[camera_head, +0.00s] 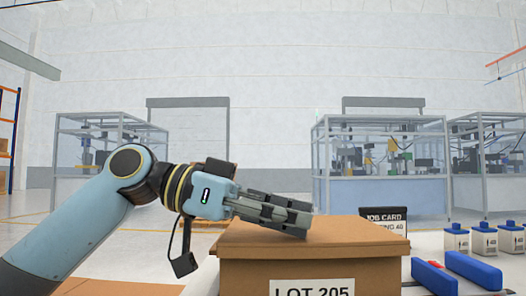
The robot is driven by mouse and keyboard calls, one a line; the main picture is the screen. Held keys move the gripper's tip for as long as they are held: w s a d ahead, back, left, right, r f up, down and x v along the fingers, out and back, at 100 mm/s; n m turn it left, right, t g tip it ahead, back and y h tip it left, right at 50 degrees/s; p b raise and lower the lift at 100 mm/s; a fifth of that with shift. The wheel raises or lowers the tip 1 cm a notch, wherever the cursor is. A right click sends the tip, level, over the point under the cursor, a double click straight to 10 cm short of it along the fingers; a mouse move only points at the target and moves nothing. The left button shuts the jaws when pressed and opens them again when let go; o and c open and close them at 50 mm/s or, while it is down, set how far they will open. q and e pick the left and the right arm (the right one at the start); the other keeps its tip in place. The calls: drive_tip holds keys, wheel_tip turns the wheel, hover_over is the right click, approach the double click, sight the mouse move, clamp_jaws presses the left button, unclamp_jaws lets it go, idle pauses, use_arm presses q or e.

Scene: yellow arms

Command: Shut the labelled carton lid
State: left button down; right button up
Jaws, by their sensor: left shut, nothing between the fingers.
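The brown carton (370,250) stands at the front centre of a white table, with a white "LOT 205" label (312,288) on its front face. Its lid (330,235) lies over the top and looks flat; I cannot tell whether it is fully seated. My left gripper (298,220) comes in from the left and is shut and empty. Its fingers lie over the lid's left rear part; I cannot tell whether they touch it. My right gripper is not in view. The carton's bottom is cut off by the frame edge.
A dark "JOB CARD" sign (384,217) stands behind the carton. Several white bottles with blue caps (484,240) stand at the right. Glass-walled machines (380,165) stand far behind.

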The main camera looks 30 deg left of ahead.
use_arm(q)
wheel_tip(320, 180, up, 5)
drive_tip(key=p, duration=0.3)
drive_tip(key=shift+p, duration=0.4)
drive_tip(key=shift+s+a+f+b, duration=0.3)
drive_tip(key=shift+a+f+b, duration=0.15)
drive_tip(key=shift+a, duration=0.2)
drive_tip(key=p+v, duration=0.1)
drive_tip(key=v, duration=0.3)
drive_tip(key=shift+s+a+r, duration=0.1)
drive_tip(key=shift+s+a, duration=0.05)
drive_tip(key=shift+s, duration=0.1)
drive_tip(key=shift+p+v, duration=0.8)
drive_tip(key=shift+p, duration=0.1)
drive_tip(key=p+v, duration=0.2)
drive_tip(key=p, duration=0.3)
drive_tip(key=shift+a, duration=0.25)
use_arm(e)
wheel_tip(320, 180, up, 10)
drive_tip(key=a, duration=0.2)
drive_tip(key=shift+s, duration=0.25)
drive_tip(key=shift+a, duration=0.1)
